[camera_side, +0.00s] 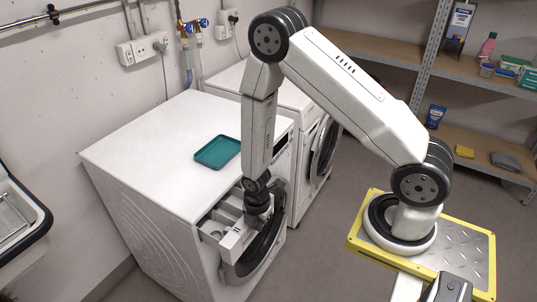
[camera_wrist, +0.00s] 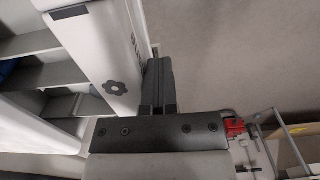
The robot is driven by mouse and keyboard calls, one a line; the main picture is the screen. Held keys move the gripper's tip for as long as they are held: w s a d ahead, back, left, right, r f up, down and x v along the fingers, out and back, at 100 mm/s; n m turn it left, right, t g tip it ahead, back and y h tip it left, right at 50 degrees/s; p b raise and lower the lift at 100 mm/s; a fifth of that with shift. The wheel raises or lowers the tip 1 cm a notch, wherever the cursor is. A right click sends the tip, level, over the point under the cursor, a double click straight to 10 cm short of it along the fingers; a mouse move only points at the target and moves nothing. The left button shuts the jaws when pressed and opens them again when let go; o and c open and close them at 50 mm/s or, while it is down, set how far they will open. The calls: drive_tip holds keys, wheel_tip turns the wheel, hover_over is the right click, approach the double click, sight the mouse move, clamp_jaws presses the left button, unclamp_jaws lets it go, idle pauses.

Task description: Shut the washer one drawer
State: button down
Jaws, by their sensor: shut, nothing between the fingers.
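The near washer (camera_side: 140,150) has its white detergent drawer (camera_side: 236,238) pulled out at the upper left of its front. In the wrist view the drawer front (camera_wrist: 105,55) bears a dark flower mark, and open compartments (camera_wrist: 40,75) lie behind it on the left. My gripper (camera_wrist: 159,72) is shut and empty. Its fingers are just outside the drawer front, along its outer face; I cannot tell if they touch. In the side view my gripper (camera_side: 259,212) points down beside the drawer, and its fingertips are hard to make out.
A teal tray (camera_side: 217,152) lies on the washer top. A second frontloader (camera_side: 312,155) stands behind, to the right. A basin (camera_side: 20,215) is at the left edge. Shelves (camera_side: 400,55) with bottles and boxes stand at the back right.

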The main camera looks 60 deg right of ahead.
drive_tip(key=shift+w, duration=1.35)
drive_tip(key=shift+w, duration=2.55)
drive_tip(key=shift+w, duration=2.4)
drive_tip(key=shift+s, duration=0.1)
drive_tip(key=shift+s, duration=1.95)
